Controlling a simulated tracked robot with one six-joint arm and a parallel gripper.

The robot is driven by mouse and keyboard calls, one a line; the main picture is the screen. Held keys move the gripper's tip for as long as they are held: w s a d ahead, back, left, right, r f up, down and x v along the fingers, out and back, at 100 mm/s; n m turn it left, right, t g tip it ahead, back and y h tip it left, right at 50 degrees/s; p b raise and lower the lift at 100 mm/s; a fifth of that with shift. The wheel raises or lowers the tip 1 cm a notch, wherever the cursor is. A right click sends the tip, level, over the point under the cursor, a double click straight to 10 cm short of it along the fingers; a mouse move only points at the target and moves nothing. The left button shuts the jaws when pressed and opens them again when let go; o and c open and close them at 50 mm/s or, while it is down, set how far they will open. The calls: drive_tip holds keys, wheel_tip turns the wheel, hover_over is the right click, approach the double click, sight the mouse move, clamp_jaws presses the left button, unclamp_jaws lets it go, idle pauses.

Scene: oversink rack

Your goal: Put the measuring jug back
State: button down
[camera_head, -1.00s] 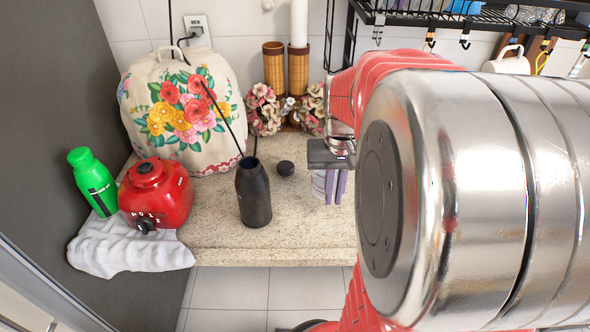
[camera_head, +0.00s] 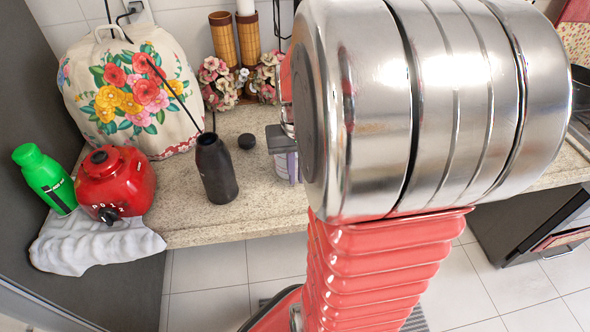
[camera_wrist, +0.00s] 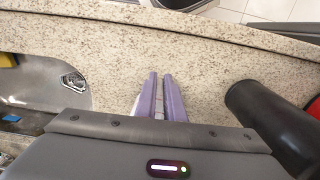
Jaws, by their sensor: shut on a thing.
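My gripper (camera_head: 293,176) is low over the stone counter, to the right of a black bottle, its purple fingers pointing down. In the wrist view its fingers (camera_wrist: 160,80) are close together with a thin pale strip between them. A pale thing (camera_wrist: 134,104), apparently the measuring jug, shows beside the fingers and is mostly hidden. In the head view my own arm covers much of the area behind the gripper. I cannot tell whether the jug touches the counter.
A red appliance base (camera_head: 115,180), green bottle (camera_head: 47,180) and white cloth (camera_head: 95,245) are at left. A steel sink (camera_wrist: 45,75) shows in the wrist view.

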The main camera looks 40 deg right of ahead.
drive_tip(key=c, duration=1.9)
unclamp_jaws()
drive_tip(key=shift+o, duration=0.2)
wheel_tip(320, 180, up, 12)
drive_tip(key=shift+s, duration=0.1)
drive_tip(key=s+a+n+t, duration=0.3)
drive_tip(key=a+n+t, duration=0.2)
drive_tip(key=a, duration=1.7)
drive_tip(key=shift+a+n+t, duration=0.2)
drive_tip(key=shift+n+t, duration=0.1)
drive_tip(key=shift+n, duration=0.6)
